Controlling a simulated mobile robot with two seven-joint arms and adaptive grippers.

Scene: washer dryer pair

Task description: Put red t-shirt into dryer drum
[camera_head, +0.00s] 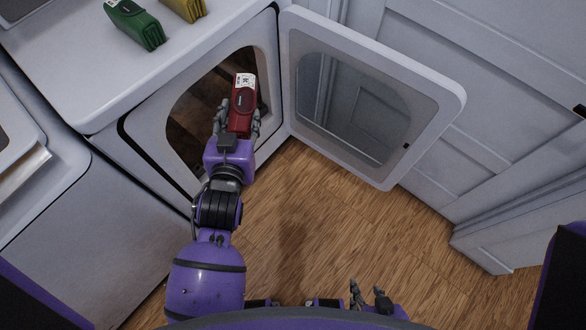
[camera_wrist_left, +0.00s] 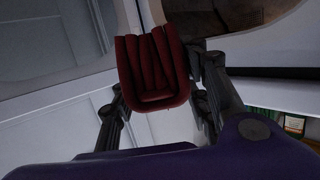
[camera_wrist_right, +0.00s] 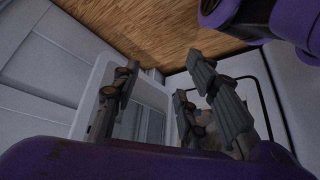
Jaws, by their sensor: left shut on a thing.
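The red t-shirt (camera_head: 242,106) is a folded red bundle with a white tag. My left gripper (camera_head: 237,122) is shut on it and holds it in front of the dryer's round-cornered opening. The shirt's folded end also shows between the fingers in the left wrist view (camera_wrist_left: 155,75). The dryer drum (camera_head: 195,105) is the dark interior behind the gripper, partly hidden by my arm and the shirt. The dryer door (camera_head: 372,95) stands open to the right. My right gripper (camera_head: 368,298) is low at the bottom of the head view, its fingers apart and empty.
A green folded cloth (camera_head: 136,25) and a yellow one (camera_head: 187,8) lie on the white machine top (camera_head: 75,55). The open door and the wall panels (camera_head: 500,110) bound the right side. The wooden floor (camera_head: 340,235) is clear.

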